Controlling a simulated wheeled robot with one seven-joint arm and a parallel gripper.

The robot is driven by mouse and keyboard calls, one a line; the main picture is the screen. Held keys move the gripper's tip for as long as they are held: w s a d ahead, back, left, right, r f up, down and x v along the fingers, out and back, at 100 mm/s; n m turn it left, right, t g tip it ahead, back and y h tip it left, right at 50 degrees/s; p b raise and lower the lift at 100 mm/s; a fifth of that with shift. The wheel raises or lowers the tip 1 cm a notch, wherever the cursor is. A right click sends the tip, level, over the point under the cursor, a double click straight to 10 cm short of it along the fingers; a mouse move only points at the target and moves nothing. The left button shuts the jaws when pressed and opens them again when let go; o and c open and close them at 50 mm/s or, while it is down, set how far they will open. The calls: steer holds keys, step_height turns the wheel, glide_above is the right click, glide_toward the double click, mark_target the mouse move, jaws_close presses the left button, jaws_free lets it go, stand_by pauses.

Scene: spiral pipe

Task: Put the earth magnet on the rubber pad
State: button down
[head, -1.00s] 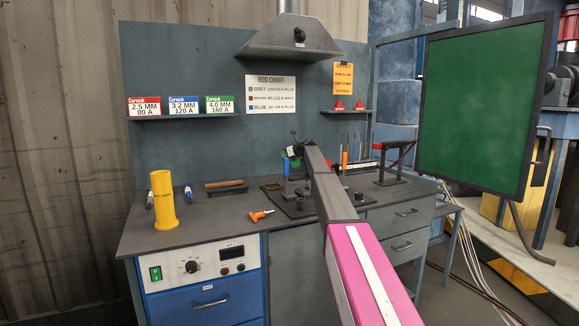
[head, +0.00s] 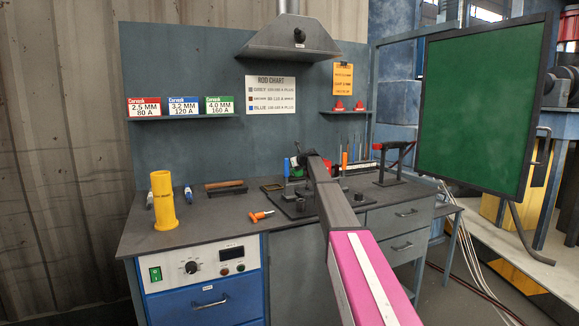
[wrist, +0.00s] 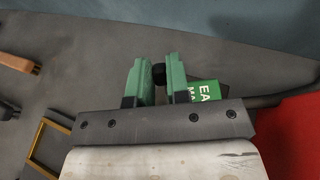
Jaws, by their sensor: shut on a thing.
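The earth magnet (wrist: 207,92) shows in the wrist view as a dark piece with a green label, partly cut off, and a black knob. My gripper (wrist: 158,76) has its green fingers closed on the black knob. The magnet's body is partly hidden behind the right finger and the gripper's plate. In the head view my arm hides most of the gripper. A dark square with a yellow border, apparently the rubber pad (head: 272,185), lies on the bench left of the gripper. Its yellow border also shows at lower left in the wrist view (wrist: 44,141).
A wooden-handled tool (head: 224,185), an orange-handled tool (head: 260,215) and a yellow cylinder (head: 163,202) are on the bench to the left. A red-handled stand (head: 392,163) is at right. A red surface (wrist: 288,135) fills the wrist view's lower right.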

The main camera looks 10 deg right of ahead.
steer(key=c, duration=1.1)
jaws_free()
steer(key=v, duration=1.2)
steer(key=shift+r, duration=0.1)
